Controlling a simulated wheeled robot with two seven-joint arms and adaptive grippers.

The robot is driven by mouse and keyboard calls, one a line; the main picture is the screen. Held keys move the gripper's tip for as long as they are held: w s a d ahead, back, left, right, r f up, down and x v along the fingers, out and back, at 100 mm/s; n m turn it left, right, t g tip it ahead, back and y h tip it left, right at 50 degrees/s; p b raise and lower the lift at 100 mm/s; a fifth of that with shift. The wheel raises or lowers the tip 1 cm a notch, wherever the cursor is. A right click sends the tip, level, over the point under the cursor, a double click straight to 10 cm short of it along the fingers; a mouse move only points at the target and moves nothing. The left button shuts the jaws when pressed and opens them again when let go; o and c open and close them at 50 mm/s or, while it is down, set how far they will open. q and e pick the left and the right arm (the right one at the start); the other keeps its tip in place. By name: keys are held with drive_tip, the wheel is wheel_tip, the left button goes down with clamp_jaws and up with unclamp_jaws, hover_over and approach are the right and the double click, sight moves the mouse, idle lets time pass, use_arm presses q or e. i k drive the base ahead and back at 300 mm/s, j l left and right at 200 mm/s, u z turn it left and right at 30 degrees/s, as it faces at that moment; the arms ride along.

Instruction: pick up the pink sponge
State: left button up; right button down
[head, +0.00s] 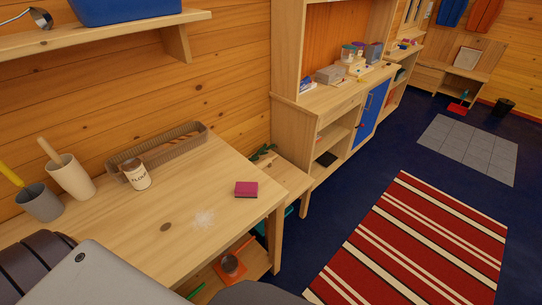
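A small pink sponge (246,189) with a darker lower layer lies on the light wooden table (150,235), close to its right edge. It lies flat and apart from the other things on the table. Neither of my grippers shows in the head view. Some of my own body parts fill the lower left corner and the bottom edge.
A flour jar (136,174), a long wicker basket (157,150), a cream cup (72,177) and a grey cup (40,203) stand toward the wall. The table around the sponge is clear.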

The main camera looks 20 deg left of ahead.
sight(243, 189)
drive_tip(key=i+l+u, duration=0.1)
drive_tip(key=u, duration=0.3)
drive_tip(key=i+l+u, duration=0.1)
drive_tip(key=l+u, duration=0.45)
drive_tip(key=u, duration=0.3)
drive_tip(key=l+u, duration=0.25)
drive_tip(key=u, duration=0.15)
